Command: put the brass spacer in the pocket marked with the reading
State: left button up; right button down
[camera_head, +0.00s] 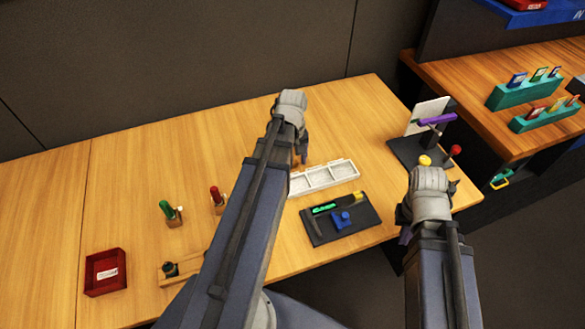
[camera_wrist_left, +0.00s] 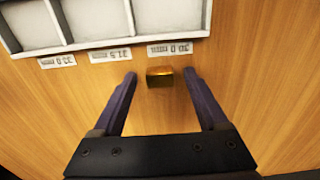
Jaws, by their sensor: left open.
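The brass spacer (camera_wrist_left: 160,76) is a small gold block in the left wrist view, near the printed labels. My left gripper (camera_wrist_left: 160,82) is open, with a fingertip on each side of the spacer and gaps between. In the head view my left gripper (camera_head: 302,150) is over the table, partly hidden by its arm. The white pocket tray (camera_head: 325,177) has three pockets in a row. Its labels look upside down in the wrist view and seem to read 33.0, 31.5 and 30.0. My right gripper (camera_head: 430,200) is at the table's right edge; its jaws are unclear.
A dark stand (camera_head: 420,152) with a white panel, purple bar, and yellow and red balls stands behind my right gripper; no reading is legible. A dark tool tray (camera_head: 340,220) lies before the pocket tray. A red bin (camera_head: 105,272) and small holders are at left.

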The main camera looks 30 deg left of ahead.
pick_arm(q)
jog(key=shift+r, duration=0.1)
jog(key=shift+c, duration=0.3)
grip_shut()
